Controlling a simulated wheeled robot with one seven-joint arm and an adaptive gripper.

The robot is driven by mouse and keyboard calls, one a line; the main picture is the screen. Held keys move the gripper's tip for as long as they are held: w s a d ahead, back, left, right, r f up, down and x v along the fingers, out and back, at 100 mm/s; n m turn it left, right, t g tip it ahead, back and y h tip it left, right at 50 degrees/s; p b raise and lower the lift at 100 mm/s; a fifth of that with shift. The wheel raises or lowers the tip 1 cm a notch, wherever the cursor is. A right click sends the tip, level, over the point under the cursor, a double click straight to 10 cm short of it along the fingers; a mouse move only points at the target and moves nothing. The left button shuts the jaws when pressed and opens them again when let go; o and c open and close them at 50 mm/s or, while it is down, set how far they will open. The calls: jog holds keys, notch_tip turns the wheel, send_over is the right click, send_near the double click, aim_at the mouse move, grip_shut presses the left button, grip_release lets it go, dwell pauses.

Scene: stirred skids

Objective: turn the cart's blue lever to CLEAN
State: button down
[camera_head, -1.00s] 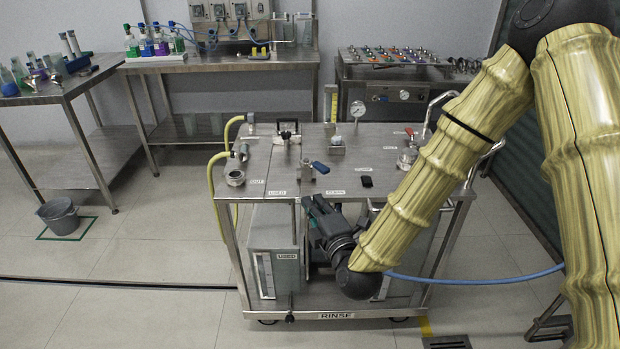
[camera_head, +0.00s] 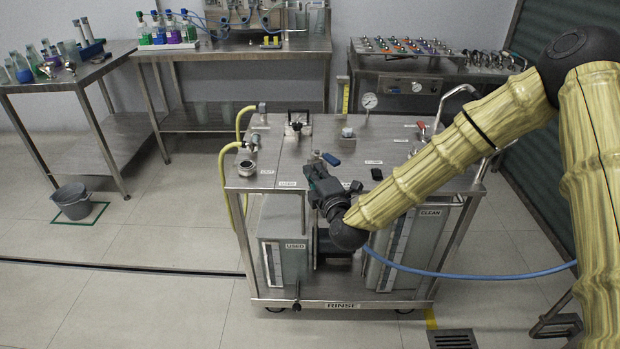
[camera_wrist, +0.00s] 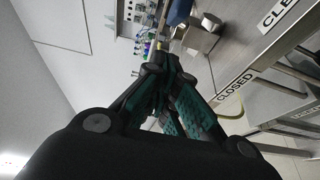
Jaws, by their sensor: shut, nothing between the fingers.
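The cart's blue lever (camera_head: 331,159) shows on the steel top near the front edge, pointing right of its valve, which my gripper partly hides. In the wrist view the blue lever (camera_wrist: 178,12) is partly cut off at the top, by a steel valve body (camera_wrist: 202,36). My gripper (camera_head: 313,166) is at the cart's front edge, its fingers up beside the valve; I cannot tell whether they touch it. In the wrist view its fingers (camera_wrist: 165,72) are together and empty.
The cart (camera_head: 342,304) carries a USED tank (camera_head: 283,247) and a CLEAN tank (camera_head: 424,228) below. A yellow hose (camera_head: 224,180) hangs at its left, and a pressure gauge (camera_head: 369,101) stands at the back. The floor at left is clear around a bucket (camera_head: 73,202).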

jog(key=shift+w+d, duration=0.35)
jog(key=shift+d, duration=0.2)
jog(key=shift+w+d, duration=0.3)
jog(key=shift+d, duration=0.25)
